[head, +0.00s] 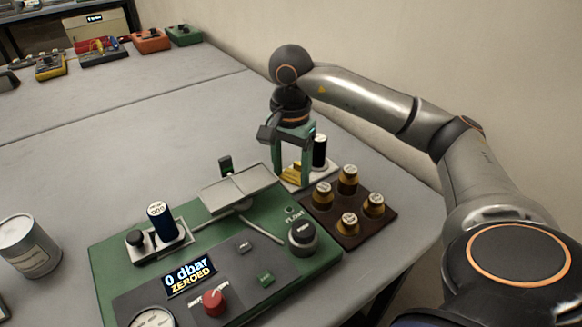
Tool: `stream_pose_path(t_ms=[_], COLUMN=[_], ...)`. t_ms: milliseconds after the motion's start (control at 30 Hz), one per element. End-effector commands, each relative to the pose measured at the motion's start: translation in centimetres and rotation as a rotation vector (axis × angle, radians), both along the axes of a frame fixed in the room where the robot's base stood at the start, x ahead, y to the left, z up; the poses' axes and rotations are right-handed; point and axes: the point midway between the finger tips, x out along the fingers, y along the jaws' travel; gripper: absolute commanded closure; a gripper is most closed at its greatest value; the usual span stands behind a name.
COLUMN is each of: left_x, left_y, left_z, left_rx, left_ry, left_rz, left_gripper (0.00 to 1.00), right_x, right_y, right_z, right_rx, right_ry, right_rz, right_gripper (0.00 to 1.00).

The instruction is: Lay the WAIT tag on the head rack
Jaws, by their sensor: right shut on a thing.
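My right gripper (291,177) points down at the back right of the green console, its fingers on either side of a small yellow piece (292,172). It is shut on this piece, which may be the WAIT tag; no lettering on it can be read. The piece is low, by a pale plate, and I cannot tell whether it touches it. A dark brown rack (338,226), which looks like the head rack, lies just in front and to the right. It holds several brass heads (348,179) with pale tops. My left gripper is not in view.
The green console (120,262) fills the front, with a display, red knob, black knob (303,237), dark blue cylinder (161,221) and raised metal plate (238,188). A black cylinder (319,152) stands close behind my gripper. A can (28,247) stands left. The table's middle is clear.

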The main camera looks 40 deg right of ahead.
Motion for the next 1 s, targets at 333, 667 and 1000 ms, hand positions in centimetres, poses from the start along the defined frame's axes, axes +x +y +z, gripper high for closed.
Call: stream_pose_path(t_ms=[333, 667, 1000], left_x=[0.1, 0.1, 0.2], left_y=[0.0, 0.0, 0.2], left_z=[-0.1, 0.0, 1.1], left_rx=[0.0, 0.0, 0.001], left_ry=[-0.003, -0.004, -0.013], left_rz=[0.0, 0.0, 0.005], left_gripper=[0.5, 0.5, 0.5], right_x=[0.0, 0.0, 0.1], right_y=[0.0, 0.0, 0.0], right_z=[-0.3, -0.2, 5.2], right_rx=[0.0, 0.0, 0.001], right_ry=[0.0, 0.0, -0.007], right_rz=[-0.001, -0.001, -0.002], right_gripper=[0.13, 0.04, 0.04])
